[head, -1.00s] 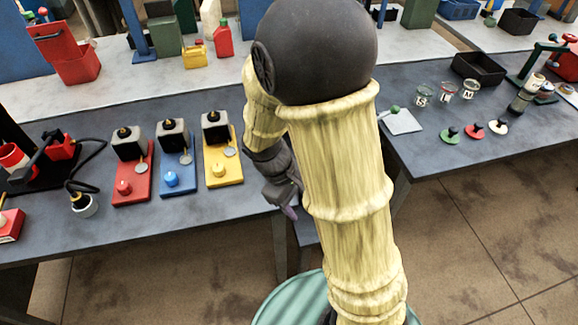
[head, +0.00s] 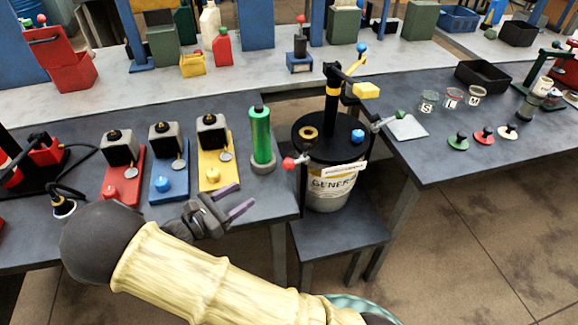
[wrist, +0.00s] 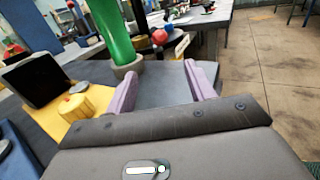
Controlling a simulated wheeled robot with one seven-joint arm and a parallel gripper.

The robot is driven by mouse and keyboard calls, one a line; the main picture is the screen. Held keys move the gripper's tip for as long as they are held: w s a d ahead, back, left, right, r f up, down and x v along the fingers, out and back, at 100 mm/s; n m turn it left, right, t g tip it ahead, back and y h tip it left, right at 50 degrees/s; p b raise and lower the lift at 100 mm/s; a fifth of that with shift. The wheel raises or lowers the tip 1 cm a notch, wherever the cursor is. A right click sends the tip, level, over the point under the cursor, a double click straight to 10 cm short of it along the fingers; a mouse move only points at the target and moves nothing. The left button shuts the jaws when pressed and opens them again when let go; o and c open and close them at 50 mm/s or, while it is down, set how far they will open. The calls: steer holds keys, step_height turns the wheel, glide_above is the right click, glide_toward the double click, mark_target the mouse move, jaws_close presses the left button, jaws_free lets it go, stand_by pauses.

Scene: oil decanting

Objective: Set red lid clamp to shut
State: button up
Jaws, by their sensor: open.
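The red lid clamp (head: 288,162) is a red knob on a short lever at the left side of the black lid (head: 322,146) of a white drum (head: 325,197) marked GENERAL. The drum stands on a low dark stand between the two tables. A red ball (wrist: 159,37) shows in the wrist view beyond the green cylinder; it looks like the clamp's knob. My gripper (head: 241,200) is open and empty at the left table's front edge, left of and lower in the picture than the clamp, apart from it. In the wrist view my purple fingers (wrist: 160,88) are spread with nothing between them.
A green cylinder (head: 261,138) stands at the left table's right end, near the gripper. Yellow (head: 220,166), blue and red switch plates lie left of it. The drum lid carries a tall pump post with a yellow handle (head: 366,90). A second lever with a green knob (head: 401,114) points right.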

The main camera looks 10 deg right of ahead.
mark_target(288, 165)
steer(key=shift+d, duration=0.15)
steer(key=p+x, duration=0.1)
steer(key=x, duration=1.6)
steer(key=shift+w+d, duration=0.1)
jaws_close()
